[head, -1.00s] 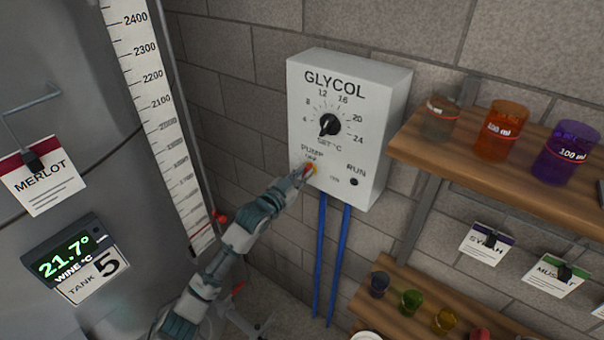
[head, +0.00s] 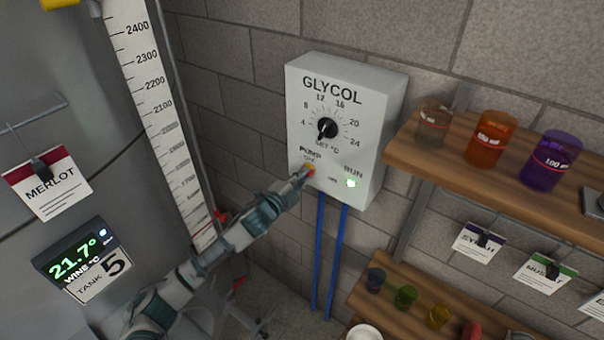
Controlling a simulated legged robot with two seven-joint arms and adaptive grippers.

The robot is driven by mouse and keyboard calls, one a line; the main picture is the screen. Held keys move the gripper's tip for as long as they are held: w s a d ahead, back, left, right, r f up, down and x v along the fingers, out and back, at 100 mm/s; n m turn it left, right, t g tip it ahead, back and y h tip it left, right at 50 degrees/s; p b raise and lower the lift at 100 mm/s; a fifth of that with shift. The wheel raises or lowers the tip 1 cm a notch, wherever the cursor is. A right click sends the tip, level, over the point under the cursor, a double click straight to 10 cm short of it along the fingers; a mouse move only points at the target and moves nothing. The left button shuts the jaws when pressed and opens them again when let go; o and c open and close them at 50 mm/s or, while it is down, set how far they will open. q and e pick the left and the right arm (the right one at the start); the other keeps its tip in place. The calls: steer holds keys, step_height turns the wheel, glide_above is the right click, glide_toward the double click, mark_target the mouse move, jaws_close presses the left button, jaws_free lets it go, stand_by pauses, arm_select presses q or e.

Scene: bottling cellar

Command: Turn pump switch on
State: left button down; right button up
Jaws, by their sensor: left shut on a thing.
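The white GLYCOL control box (head: 374,128) hangs on the block wall in the middle of the view. Its black set dial (head: 327,128) is at centre front. The RUN lamp (head: 351,183), to the right of the switch, glows green. My right gripper is not in view.
A steel tank with a level scale (head: 157,100) stands at left, with a temperature display (head: 72,259). An upper shelf (head: 460,167) with coloured beakers juts out right of the box. A lower shelf (head: 390,284) holds small cups. Blue pipes (head: 318,255) run down below the box.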

arm_select(q)
steer(key=shift+w+a+r+m+p, duration=0.1)
steer(key=shift+m+p, duration=0.2)
steer(key=shift+m, duration=1.5)
steer(key=c, duration=1.2)
jaws_free()
steer(key=shift+w, duration=0.1)
steer(key=shift+w+f, duration=0.15)
steer(key=shift+f, duration=0.1)
steer(key=v, duration=1.2)
steer(key=shift+d, duration=0.25)
